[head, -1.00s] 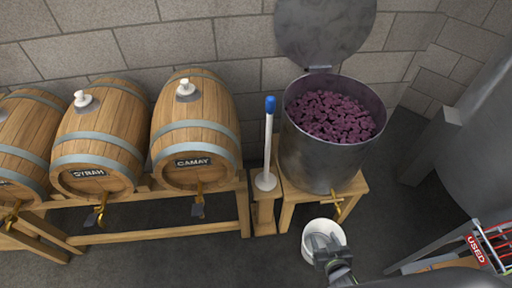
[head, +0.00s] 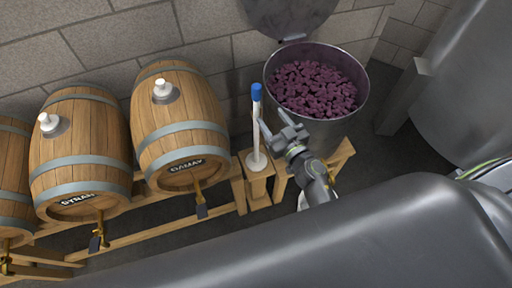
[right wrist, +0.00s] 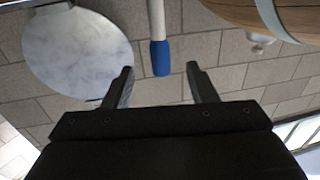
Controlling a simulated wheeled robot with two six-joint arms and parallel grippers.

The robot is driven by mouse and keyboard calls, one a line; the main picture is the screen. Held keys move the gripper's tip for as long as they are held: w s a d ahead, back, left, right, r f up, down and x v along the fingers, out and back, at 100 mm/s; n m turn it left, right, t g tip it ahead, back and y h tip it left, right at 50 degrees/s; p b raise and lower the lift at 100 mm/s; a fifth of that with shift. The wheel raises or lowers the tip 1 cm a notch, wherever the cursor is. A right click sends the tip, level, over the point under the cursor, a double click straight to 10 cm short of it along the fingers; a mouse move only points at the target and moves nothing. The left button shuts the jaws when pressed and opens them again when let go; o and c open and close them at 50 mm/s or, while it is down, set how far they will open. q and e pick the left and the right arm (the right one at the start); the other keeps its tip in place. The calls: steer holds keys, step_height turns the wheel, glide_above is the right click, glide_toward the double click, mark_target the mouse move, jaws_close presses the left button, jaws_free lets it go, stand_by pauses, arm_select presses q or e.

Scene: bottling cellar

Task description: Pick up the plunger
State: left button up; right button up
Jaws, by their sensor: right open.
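The plunger (head: 256,128) stands upright on a small wooden stand, with a white shaft, a blue grip at the top and a white disc at the foot. My right gripper (head: 271,121) is open beside the shaft, just below the blue grip in the head view. In the right wrist view the blue grip (right wrist: 160,58) hangs between the two open fingers (right wrist: 161,85), close to their tips, and the fingers do not touch it. My left gripper is not in view.
A steel vat (head: 357,97) of purple grapes stands right of the plunger, its round lid (right wrist: 78,52) raised. Wooden barrels (head: 178,120) on a rack (head: 150,230) stand to the left. A stone wall is behind.

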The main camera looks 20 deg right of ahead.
mark_target(259, 99)
steer(key=w, duration=0.2)
steer(key=w+a, duration=0.1)
steer(key=w, duration=0.1)
steer(key=shift+w, duration=0.3)
steer(key=shift+w+a+r+b, duration=0.1)
steer(key=shift+w+a+b, duration=0.1)
steer(key=shift+w, duration=0.7)
steer(key=shift+w+a+b, duration=0.1)
steer(key=shift+w+b, duration=0.05)
steer(key=shift+w, duration=0.75)
steer(key=shift+w+a+r+b, duration=0.1)
steer(key=shift+w+b, duration=0.1)
steer(key=shift+w, duration=0.7)
steer(key=c, duration=1.1)
